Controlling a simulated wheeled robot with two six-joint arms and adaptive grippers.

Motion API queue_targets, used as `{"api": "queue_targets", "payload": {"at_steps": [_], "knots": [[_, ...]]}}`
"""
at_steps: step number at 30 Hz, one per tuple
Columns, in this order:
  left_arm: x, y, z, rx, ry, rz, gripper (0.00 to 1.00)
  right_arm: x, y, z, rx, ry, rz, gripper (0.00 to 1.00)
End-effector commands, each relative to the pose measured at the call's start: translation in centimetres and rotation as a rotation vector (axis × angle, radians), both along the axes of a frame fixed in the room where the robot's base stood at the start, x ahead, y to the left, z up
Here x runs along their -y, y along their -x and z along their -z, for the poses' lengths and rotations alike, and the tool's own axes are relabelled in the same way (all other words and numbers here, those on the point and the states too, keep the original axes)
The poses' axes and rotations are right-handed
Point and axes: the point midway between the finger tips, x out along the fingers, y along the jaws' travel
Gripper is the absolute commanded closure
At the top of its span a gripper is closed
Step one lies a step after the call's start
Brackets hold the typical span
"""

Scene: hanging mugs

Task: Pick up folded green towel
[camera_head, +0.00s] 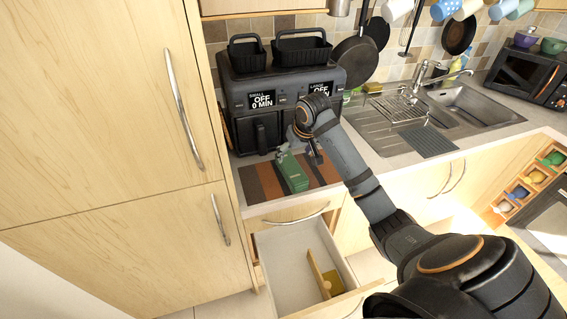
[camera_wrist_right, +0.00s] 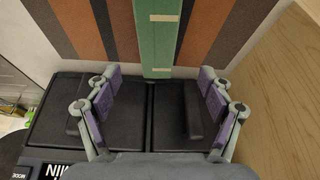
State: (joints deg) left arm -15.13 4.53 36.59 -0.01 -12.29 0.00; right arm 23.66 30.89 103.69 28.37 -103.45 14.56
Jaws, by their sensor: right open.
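The folded green towel (camera_head: 293,174) lies on a striped brown, orange and grey mat (camera_head: 263,183) on the counter, in front of the black double air fryer. In the right wrist view the towel (camera_wrist_right: 159,38) is a long green strip with two pale bands, running down from the top middle. My right gripper (camera_head: 299,154) is over the towel's far end, by the air fryer's front. In the right wrist view its two fingers (camera_wrist_right: 157,88) are wide apart with nothing between them; the towel's end lies just ahead, centred. My left gripper is not in view.
The black air fryer (camera_head: 264,98) stands right behind the mat. Below the counter a drawer (camera_head: 286,262) is open, with a divider in it. A tall cupboard (camera_head: 110,110) bounds the left. A sink (camera_head: 467,108) and dish rack (camera_head: 400,107) are to the right.

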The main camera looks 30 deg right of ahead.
Motion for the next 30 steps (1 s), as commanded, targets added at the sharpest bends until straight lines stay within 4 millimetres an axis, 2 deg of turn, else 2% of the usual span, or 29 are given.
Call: {"api": "queue_targets", "payload": {"at_steps": [3,6,9,11,16,19,24,30], "knots": [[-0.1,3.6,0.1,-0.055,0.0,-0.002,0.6,0.0,-0.4,1.0,-0.004,-0.003,0.0,0.19],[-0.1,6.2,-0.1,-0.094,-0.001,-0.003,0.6,0.1,-1.0,2.8,-0.006,-0.003,0.0,0.19],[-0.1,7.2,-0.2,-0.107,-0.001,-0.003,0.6,0.3,-1.7,4.1,-0.003,-0.003,0.001,0.19],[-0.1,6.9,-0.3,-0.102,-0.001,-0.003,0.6,0.3,-1.9,4.6,-0.003,-0.001,0.001,0.19],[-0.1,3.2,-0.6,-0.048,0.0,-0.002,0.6,0.4,-2.1,5.1,-0.001,0.0,0.0,0.19],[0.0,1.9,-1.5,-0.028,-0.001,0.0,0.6,0.6,-2.7,6.1,-0.006,-0.003,0.001,0.19],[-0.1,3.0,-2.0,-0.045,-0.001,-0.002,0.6,1.0,-3.9,8.8,-0.004,-0.001,0.001,0.19],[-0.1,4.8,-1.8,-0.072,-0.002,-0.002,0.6,1.1,-4.2,9.7,-0.001,0.001,0.0,0.19]]}}
